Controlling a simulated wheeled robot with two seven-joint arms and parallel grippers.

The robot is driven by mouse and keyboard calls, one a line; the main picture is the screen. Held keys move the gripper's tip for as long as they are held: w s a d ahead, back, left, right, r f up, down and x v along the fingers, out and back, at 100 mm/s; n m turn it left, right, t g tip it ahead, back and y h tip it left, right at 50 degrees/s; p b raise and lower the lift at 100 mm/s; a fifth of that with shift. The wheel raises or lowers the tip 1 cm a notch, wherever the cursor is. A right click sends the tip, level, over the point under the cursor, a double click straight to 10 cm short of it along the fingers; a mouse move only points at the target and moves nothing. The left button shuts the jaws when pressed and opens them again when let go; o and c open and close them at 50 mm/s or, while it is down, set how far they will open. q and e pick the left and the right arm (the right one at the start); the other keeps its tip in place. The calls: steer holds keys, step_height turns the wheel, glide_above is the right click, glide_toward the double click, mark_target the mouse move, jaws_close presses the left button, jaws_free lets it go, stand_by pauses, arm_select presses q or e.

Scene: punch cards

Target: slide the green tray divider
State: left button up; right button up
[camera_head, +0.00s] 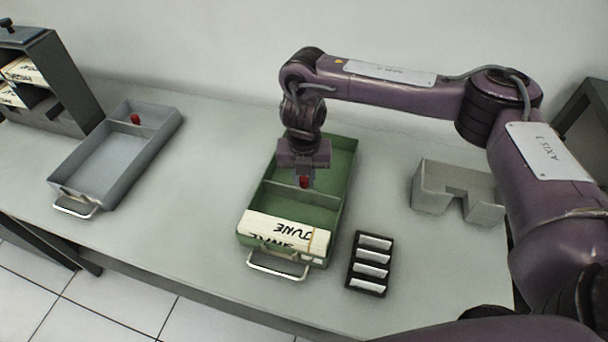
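The green tray (345,185) lies on the table near the middle, its metal handle (278,266) toward the front edge. A green divider (325,199) crosses the tray, with a red knob (304,182) on top. A white card block marked JUNE (285,230) lies in the front part of the tray, in front of the divider. The back part looks empty, though my arm hides some of it. My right gripper (304,177) points down at the red knob, its fingertips at or just above it. The fingers are too small to tell whether they grip it. My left gripper is not in view.
A grey tray (165,137) with its own red knob (135,119) lies at the left. A dark cabinet (60,80) with cards stands behind it. A grey notched block (432,188) and a black rack of white labels (355,272) are to the right. Table between trays is clear.

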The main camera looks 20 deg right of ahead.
jaws_close()
steer(key=shift+w+d+r, duration=0.2)
steer(key=shift+w+d, duration=0.05)
steer(key=shift+w, duration=0.2)
steer(key=shift+w+d+f, duration=0.2)
steer(key=shift+w+d, duration=0.1)
steer(key=shift+w, duration=0.15)
steer(key=o, duration=0.5)
jaws_free()
steer(key=shift+s, duration=0.15)
steer(key=shift+o, duration=0.2)
steer(key=shift+s+a+r, duration=0.1)
steer(key=shift+a, duration=0.05)
steer(key=shift+r, duration=0.3)
step_height(320, 180, up, 7)
steer(key=shift+p, duration=0.45)
